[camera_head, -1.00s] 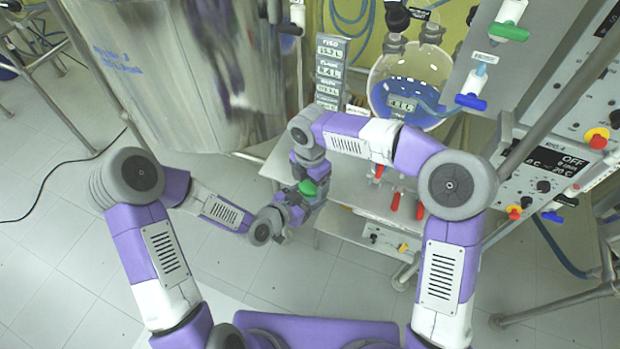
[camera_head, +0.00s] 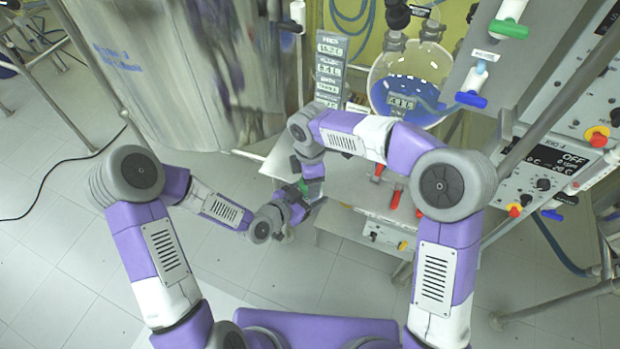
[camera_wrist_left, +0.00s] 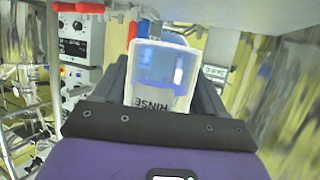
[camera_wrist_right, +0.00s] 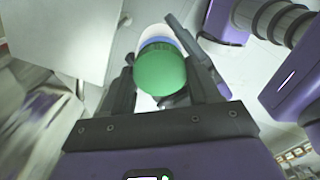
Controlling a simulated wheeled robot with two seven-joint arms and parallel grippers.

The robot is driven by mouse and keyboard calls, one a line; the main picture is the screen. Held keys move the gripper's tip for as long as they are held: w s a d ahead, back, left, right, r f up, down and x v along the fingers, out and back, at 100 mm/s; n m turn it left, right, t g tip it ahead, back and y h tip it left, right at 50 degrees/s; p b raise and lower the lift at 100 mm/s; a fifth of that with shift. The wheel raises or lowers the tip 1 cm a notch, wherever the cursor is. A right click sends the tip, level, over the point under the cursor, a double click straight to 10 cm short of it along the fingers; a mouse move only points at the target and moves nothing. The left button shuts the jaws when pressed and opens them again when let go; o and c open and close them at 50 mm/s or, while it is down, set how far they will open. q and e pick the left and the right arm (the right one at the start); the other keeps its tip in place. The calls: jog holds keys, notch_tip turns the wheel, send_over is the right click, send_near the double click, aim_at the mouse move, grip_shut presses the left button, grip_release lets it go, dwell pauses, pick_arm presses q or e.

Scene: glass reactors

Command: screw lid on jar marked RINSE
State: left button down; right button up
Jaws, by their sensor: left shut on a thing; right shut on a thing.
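A translucent jar marked RINSE (camera_wrist_left: 160,80), with its lettering upside down in the picture, fills the middle of the left wrist view. My left gripper (camera_head: 283,214) is shut around its sides. A green lid (camera_wrist_right: 160,72) is between the fingers of my right gripper (camera_wrist_right: 158,60), which is shut on it. The white and blue jar (camera_wrist_right: 157,36) shows just behind the lid, lined up with it. Whether the lid's thread is engaged is hidden. In the head view both grippers meet closely, and the green lid (camera_head: 313,187) is mostly covered by my right wrist.
A steel bench (camera_head: 352,228) with red-handled valves (camera_head: 396,197) stands just right of the grippers. A large steel vessel (camera_head: 185,70) is behind left. A round flask with blue liquid (camera_head: 385,100) and control panels are behind right.

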jog(key=o, duration=1.2)
jog(key=shift+c, duration=0.2)
jog(key=shift+r, duration=2.25)
jog(key=shift+c, duration=0.5)
jog(key=r+n, duration=0.1)
jog(key=n, duration=0.2)
jog(key=shift+a+r+n, duration=0.1)
jog(key=shift+r+n, duration=1.15)
jog(key=shift+n, duration=0.55)
